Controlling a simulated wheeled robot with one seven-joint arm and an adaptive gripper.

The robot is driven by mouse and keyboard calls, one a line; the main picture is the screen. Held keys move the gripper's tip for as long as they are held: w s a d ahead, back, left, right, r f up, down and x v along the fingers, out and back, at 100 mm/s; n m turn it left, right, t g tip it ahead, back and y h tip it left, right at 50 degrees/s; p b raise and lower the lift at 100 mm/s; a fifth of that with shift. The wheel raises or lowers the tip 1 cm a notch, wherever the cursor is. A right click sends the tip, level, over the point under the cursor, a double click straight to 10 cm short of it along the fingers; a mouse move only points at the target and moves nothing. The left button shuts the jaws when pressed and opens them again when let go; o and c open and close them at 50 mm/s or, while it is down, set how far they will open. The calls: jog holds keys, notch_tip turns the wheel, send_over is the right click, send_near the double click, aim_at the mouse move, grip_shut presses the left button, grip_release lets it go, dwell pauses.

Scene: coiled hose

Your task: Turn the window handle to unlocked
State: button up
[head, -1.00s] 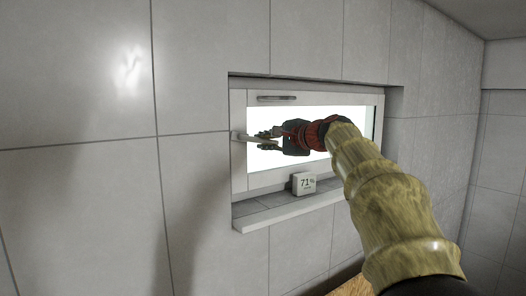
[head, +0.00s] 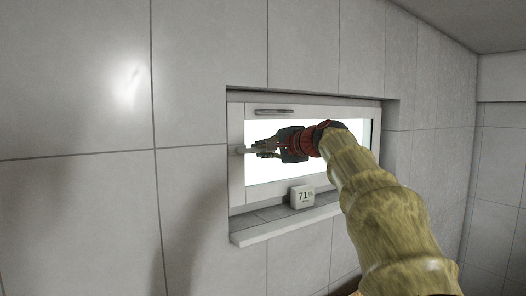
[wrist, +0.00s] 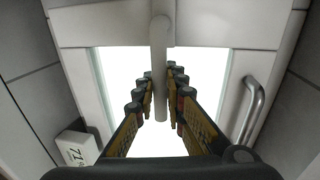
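The window handle (wrist: 159,75) is a pale rounded lever on the left side of the window frame. In the head view the handle (head: 241,150) points right, roughly level, over the bright pane. My gripper (head: 262,149) is at the handle, reaching in from the right. In the wrist view my gripper (wrist: 160,75) has one finger on each side of the lever, with narrow gaps showing, so it looks open around the handle and not clamped. The fingers partly hide the lever in the head view.
A metal bar handle (head: 274,112) is fixed along the window's top rail; it also shows in the wrist view (wrist: 252,108). A small white display box (head: 302,197) reading 71 stands on the sill (head: 262,232). Tiled recess walls surround the window.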

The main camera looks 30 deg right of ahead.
jog(key=o, duration=0.5)
jog(key=s, duration=0.4)
jog(key=s+r, duration=0.1)
jog(key=s, duration=0.2)
jog(key=s+r, duration=0.1)
jog(key=s, duration=0.3)
jog(key=shift+s+d+r, duration=0.15)
jog(key=shift+s+r, duration=0.05)
jog(key=shift+s, duration=0.15)
